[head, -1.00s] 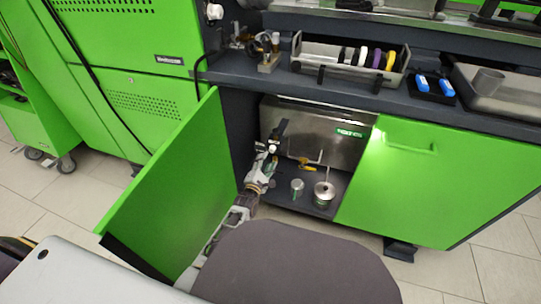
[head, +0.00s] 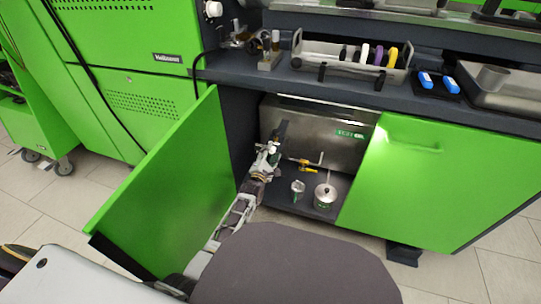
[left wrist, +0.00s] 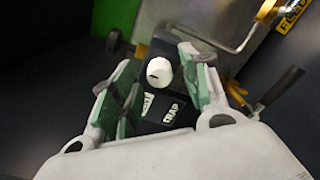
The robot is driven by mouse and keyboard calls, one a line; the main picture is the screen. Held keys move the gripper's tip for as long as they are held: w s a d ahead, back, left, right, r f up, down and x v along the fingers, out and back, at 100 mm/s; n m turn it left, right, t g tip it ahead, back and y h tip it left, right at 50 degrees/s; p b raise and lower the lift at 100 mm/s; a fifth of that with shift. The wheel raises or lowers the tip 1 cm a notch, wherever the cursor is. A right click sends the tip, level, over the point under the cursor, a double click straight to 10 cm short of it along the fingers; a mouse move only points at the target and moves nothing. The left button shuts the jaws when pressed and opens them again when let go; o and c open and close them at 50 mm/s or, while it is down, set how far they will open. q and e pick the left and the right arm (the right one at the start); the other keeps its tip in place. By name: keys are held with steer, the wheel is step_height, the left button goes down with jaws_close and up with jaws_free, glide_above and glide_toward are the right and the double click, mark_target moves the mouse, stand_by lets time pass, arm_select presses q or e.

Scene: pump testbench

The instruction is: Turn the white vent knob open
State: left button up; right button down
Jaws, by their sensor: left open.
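The white vent knob (left wrist: 159,71) shows in the left wrist view on a dark block with white lettering that seems to read VENT and TRAP. My left gripper (left wrist: 160,60) is open, with its green-padded fingers on either side of the knob; I cannot tell whether either one touches it. In the head view my left gripper (head: 273,152) reaches into the open cabinet, in front of the left part of the steel tank (head: 340,133). The arm and gripper largely hide the knob there. My right gripper is not in view.
The open green door (head: 165,190) stands left of my left arm. A yellow-handled valve (head: 306,165), a small metal can (head: 298,188) and a larger lidded pot (head: 325,195) are right of the gripper. A black lever (left wrist: 280,88) lies close to the right finger.

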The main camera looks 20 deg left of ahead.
arm_select(q)
steer(key=shift+c, duration=1.1)
jaws_close()
